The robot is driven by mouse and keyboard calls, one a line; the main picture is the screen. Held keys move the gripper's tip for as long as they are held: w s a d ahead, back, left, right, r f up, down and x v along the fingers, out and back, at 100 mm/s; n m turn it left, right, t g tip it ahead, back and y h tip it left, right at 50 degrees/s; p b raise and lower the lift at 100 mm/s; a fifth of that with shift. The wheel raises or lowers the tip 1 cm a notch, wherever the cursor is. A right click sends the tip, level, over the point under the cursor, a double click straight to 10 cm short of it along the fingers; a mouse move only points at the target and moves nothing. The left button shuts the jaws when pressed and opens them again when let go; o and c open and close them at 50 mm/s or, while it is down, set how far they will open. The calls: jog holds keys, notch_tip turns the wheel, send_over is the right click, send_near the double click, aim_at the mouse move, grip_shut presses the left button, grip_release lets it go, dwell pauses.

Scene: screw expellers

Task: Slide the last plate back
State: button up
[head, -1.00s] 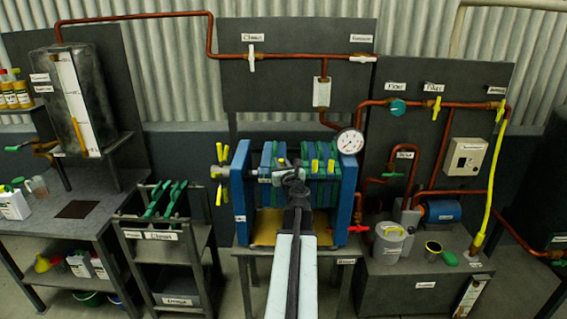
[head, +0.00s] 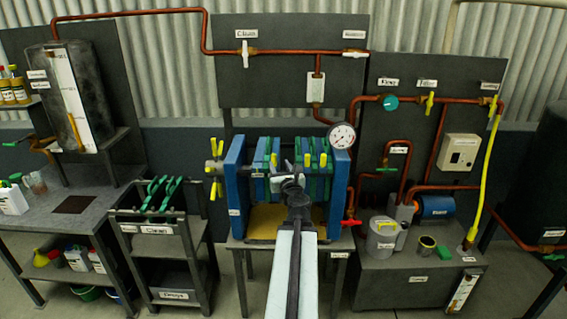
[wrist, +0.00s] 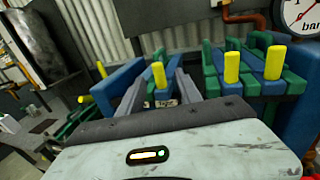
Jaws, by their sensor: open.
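The filter press (head: 341,189) stands on a table in the middle of the head view, with blue end blocks and blue and green plates between them. Yellow handles stand up from the plates, one of them (head: 323,160) near the right block. My gripper (head: 282,178) is over the press, near its middle. In the wrist view my open gripper (wrist: 157,88) has its two grey fingers apart. A yellow handle (wrist: 159,75) on a blue part shows between them; I cannot tell whether they touch it.
A pressure gauge (head: 342,136) and a red valve (head: 351,222) are at the press's right end. A yellow-handled screw end (head: 214,168) sticks out at its left. A cart (head: 160,229) holds green-handled items at left. Copper pipes run behind.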

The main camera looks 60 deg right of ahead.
aim_at(275, 160)
jog(key=shift+a+f, duration=0.1)
jog(key=shift+w+d+f+b, duration=0.25)
jog(key=shift+w+f+b, duration=0.15)
jog(key=shift+b, duration=0.1)
jog(key=x, duration=0.7)
grip_shut()
jog(key=shift+s, duration=0.1)
dwell(1.1)
